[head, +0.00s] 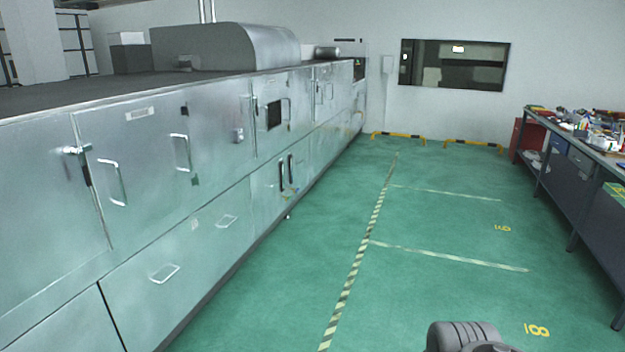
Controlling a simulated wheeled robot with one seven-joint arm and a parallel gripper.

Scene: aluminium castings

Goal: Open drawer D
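No drawer label can be read, so I cannot tell which one is drawer D. A workbench (567,139) stands along the right edge, with small drawer fronts under its top. One is a bluish front (559,146) and beside it is a paler front (580,160); both look shut, but they are small and far off. A long metal machine casing (190,205) on the left has closed panels with handles, including lower panels with flat loop handles (165,273). My gripper is not in view; only a grey rounded part of my arm shows at the bottom right.
The green floor (440,220) between casing and workbench is clear, with striped and pale lines and numbers. Tools and small items clutter the workbench top. Low yellow-black barriers (400,136) stand by the far wall, below a dark window (453,65). A red cabinet (518,138) stands near the workbench's far end.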

